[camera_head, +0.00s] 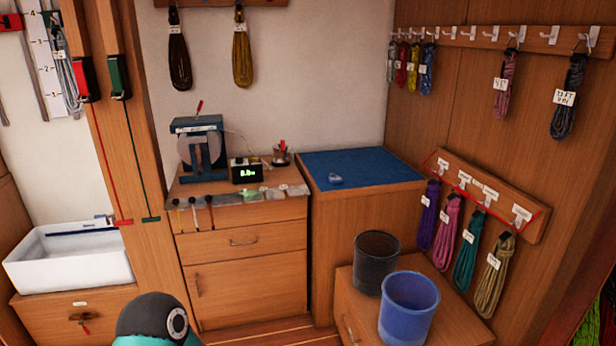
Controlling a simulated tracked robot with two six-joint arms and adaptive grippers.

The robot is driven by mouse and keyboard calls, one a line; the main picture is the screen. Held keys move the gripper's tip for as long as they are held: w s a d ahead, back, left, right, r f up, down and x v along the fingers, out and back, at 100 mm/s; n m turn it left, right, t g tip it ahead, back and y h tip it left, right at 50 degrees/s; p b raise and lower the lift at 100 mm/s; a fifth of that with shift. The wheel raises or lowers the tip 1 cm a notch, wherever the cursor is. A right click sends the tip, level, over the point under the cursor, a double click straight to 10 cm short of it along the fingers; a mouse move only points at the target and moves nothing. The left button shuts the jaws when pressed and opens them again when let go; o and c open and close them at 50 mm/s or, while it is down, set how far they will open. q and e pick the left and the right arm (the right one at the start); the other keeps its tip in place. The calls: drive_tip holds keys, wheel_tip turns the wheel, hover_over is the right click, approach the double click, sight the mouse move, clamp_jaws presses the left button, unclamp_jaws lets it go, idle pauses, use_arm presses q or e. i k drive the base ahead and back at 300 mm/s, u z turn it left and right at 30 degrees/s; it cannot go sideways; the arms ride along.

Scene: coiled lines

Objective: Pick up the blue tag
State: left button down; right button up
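A small pale-blue item (335,179) lies on the blue mat (375,163) on top of the right-hand cabinet. It is too small for me to tell whether it is the blue tag. No other clearly blue tag shows; the tags on the hanging coils look white. A dark and teal rounded part of my own body shows at the bottom, left of centre. Neither of my grippers is in view.
A blue bucket (408,305) and a dark bucket (376,262) stand on a low wooden box in front of the mat's cabinet. A machine (200,148) and a lit display (245,171) stand on the left cabinet. Coils hang right. A white basin (70,262) stands left.

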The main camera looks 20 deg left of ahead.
sight(336, 180)
drive_tip(key=u, duration=0.6)
drive_tip(key=i, duration=1.25)
drive_tip(key=u, duration=0.6)
drive_tip(key=i, duration=0.8)
drive_tip(key=z, duration=0.35)
